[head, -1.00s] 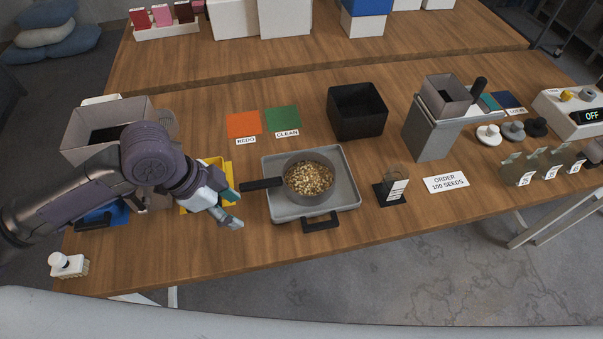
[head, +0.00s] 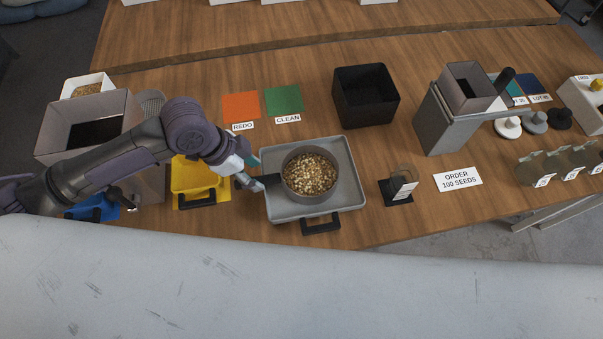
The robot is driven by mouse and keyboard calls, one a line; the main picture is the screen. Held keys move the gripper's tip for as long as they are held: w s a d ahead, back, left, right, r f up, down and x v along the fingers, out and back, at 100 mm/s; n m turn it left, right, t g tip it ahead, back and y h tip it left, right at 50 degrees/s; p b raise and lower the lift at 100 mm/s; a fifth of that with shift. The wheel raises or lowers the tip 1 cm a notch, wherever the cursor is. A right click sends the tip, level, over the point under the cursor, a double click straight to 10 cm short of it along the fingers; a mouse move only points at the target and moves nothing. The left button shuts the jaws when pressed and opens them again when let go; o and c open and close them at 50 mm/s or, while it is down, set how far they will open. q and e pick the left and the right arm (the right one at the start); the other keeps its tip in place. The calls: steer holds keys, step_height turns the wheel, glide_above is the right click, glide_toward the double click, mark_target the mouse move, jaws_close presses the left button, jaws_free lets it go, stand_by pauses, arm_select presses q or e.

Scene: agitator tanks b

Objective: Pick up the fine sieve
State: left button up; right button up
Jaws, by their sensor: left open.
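A round grey pan-like sieve (head: 310,174) full of yellowish-brown seeds sits on a grey tray (head: 350,189) in the middle of the table. Its dark handle (head: 270,181) points left toward my left gripper. My left gripper (head: 259,175) is open, with its fingers at the handle's outer end; I cannot tell whether they touch it. The fingers partly hide the handle. Whether this sieve is the fine one cannot be told from its filled bowl. My right gripper is not in view.
A black bin (head: 364,95), a small dark stand (head: 398,188) and an order card (head: 457,179) are around the grey tray. Bare wood lies front right of it.

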mark_target(265, 178)
arm_select(q)
steer(key=shift+w+d+f, duration=0.1)
steer(key=shift+d+f, duration=0.1)
steer(key=shift+f, duration=0.3)
steer(key=shift+w+d+f, duration=0.1)
steer(key=shift+w+f, duration=0.05)
steer(key=shift+f, duration=0.05)
steer(key=p+x, duration=0.2)
steer(key=x, duration=0.2)
steer(key=shift+w+f, duration=0.1)
steer(key=shift+w, duration=0.1)
steer(key=shift+s+f, duration=0.1)
steer(key=shift+f, duration=0.25)
steer(key=shift+d+f, duration=0.1)
steer(key=shift+f, duration=0.1)
steer(key=shift+r, duration=0.1)
jaws_close()
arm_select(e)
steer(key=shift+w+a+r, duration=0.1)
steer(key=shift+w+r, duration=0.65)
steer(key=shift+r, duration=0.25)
